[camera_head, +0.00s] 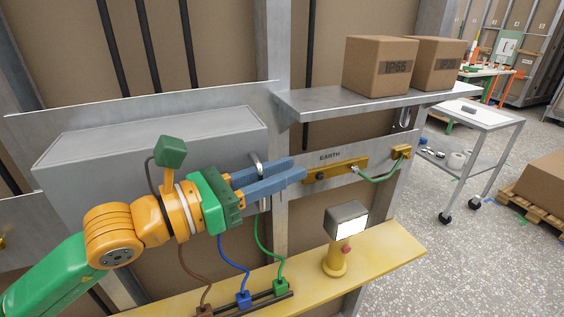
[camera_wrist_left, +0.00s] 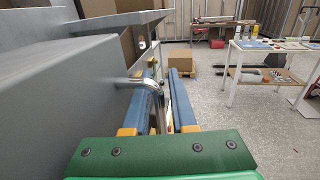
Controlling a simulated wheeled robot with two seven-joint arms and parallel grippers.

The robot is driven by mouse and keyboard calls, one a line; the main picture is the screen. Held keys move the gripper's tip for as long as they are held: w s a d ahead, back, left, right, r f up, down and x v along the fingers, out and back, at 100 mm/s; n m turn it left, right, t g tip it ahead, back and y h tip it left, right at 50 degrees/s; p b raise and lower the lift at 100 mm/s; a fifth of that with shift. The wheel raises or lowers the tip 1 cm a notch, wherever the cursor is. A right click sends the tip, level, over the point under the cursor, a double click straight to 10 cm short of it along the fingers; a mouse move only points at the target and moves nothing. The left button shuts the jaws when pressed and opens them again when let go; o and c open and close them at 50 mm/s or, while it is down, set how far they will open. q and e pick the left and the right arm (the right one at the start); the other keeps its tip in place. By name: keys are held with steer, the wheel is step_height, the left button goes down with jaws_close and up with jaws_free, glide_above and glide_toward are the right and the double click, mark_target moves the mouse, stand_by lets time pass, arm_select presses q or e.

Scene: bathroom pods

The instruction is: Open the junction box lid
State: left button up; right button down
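The junction box (camera_head: 150,150) is a large grey metal box on the wall frame at the left of the head view, with its lid closed as far as I can see. Its grey side fills the left of the left wrist view (camera_wrist_left: 60,100). A metal bar handle (camera_head: 258,163) sticks out near its right end. My left gripper (camera_head: 300,167) lies across the box front at the handle. In the left wrist view the handle (camera_wrist_left: 145,83) crosses the left finger and bends down between the blue fingers, with a narrow gap beside the right finger. My right gripper is not in view.
A metal shelf (camera_head: 350,101) with two cardboard boxes (camera_head: 380,67) juts out at the upper right. An EARTH bar (camera_head: 335,171) is right of my fingertips. Below are a yellow ledge (camera_head: 385,257), a small lamp (camera_head: 345,225) and cables. A trolley (camera_head: 475,118) stands farther right.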

arm_select(q)
steer(key=shift+a, duration=0.1)
jaws_close()
stand_by(1.2)
